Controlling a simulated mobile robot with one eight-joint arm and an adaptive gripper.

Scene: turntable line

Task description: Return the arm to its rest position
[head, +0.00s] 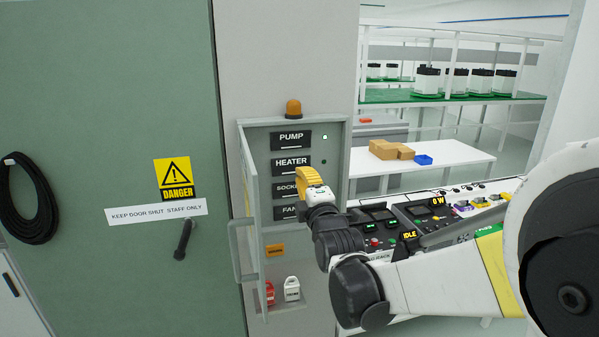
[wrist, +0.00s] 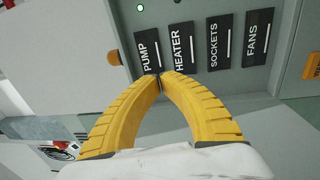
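My gripper (head: 303,177) has yellow fingers and is held up in front of the open wall cabinet (head: 343,160), near its labelled panel. In the wrist view the two fingers of my gripper (wrist: 160,77) curve together and their tips meet, with nothing seen between them. The tips overlap the panel near the PUMP (wrist: 149,51) and HEATER (wrist: 181,47) labels; I cannot tell whether they touch it. My arm (head: 440,285) reaches in from the right of the head view, bent and extended toward the cabinet.
The cabinet's clear door (head: 250,215) stands open at the left. A bench with control boxes (head: 375,225) lies behind my arm. A green door (head: 110,90) with a danger sign (head: 174,178) is at left.

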